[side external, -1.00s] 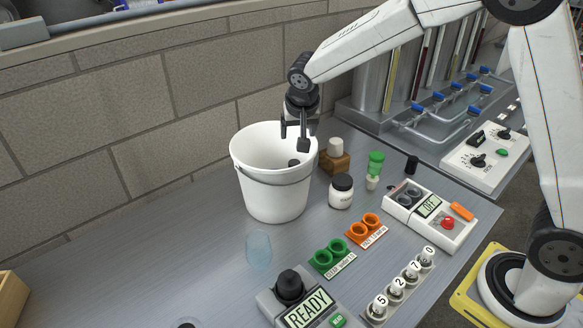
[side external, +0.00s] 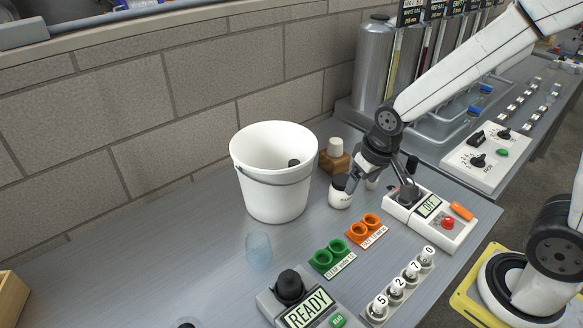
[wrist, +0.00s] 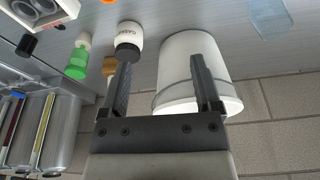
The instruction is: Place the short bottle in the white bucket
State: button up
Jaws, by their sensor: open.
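The white bucket (side external: 275,200) stands upright on the counter near the wall. A dark round thing (side external: 293,162) shows inside it; I cannot tell whether it is a bottle's cap. A short white bottle (side external: 340,197) with a black cap stands right of the bucket. In the wrist view, this labelled bottle (wrist: 129,34) and the bucket (wrist: 183,48) show beyond my fingers. My gripper (side external: 377,178) is open and empty in the side view, tilted, right of the white bottle; its left finger overlaps the cap there. My gripper (wrist: 160,62) also shows apart fingers in the wrist view.
A wooden block with a white top (side external: 334,160) stands behind the white bottle.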

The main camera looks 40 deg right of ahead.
jog(key=shift+n, duration=0.6)
jog(key=s, duration=0.2)
jog(key=s+f, duration=0.1)
jog(key=s, duration=0.2)
jog(key=shift+d+f, duration=0.1)
jog(key=shift+f, duration=0.05)
